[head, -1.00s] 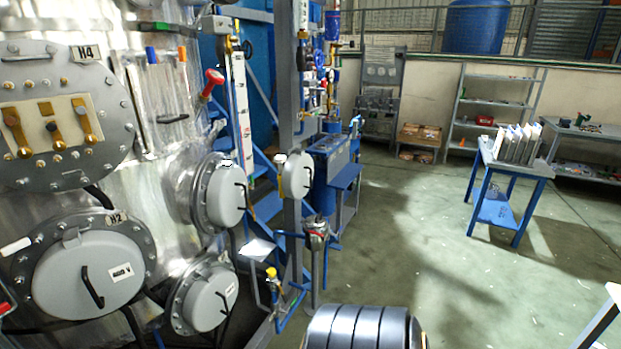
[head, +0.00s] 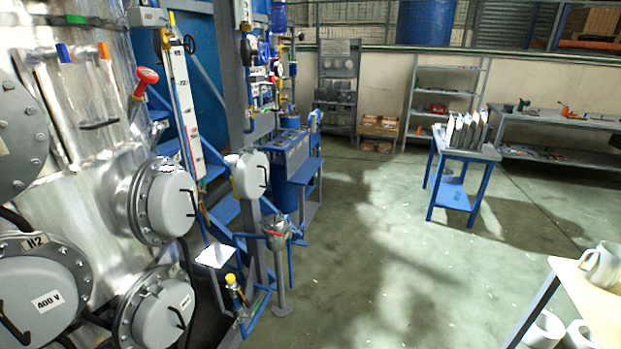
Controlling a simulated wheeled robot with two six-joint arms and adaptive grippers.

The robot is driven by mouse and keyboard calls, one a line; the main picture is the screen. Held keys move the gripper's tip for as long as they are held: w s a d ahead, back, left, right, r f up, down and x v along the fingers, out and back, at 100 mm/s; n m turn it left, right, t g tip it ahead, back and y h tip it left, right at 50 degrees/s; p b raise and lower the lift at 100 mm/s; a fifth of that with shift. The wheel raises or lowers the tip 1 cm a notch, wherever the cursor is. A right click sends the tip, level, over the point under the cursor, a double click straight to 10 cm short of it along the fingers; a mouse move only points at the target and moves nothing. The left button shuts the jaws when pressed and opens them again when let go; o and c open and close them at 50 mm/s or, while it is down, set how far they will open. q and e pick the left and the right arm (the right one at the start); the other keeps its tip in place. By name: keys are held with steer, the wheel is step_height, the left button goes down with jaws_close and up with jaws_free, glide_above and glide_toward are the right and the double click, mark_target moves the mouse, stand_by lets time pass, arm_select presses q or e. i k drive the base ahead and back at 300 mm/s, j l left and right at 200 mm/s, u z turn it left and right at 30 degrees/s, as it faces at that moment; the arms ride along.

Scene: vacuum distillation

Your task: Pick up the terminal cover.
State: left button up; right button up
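Several round grey covers with dark handles sit on the metal vessel at left. A similar light grey round cover (head: 251,176) stands by the grey post. I cannot tell which is the terminal cover. A bolted flange (head: 15,140) is mostly out of frame at upper left; its middle is hidden. Neither of my grippers is in view.
Green floor (head: 370,270) is open in the middle. A blue table (head: 465,152) holds upright white-grey sheets. A pale table (head: 597,310) with a white mug-like vessel (head: 604,264) is at lower right. A shelf (head: 445,95) and bench (head: 570,122) line the back wall.

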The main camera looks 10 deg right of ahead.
mark_target(251, 172)
steer(key=i+l, duration=0.1)
steer(key=i, duration=1.3)
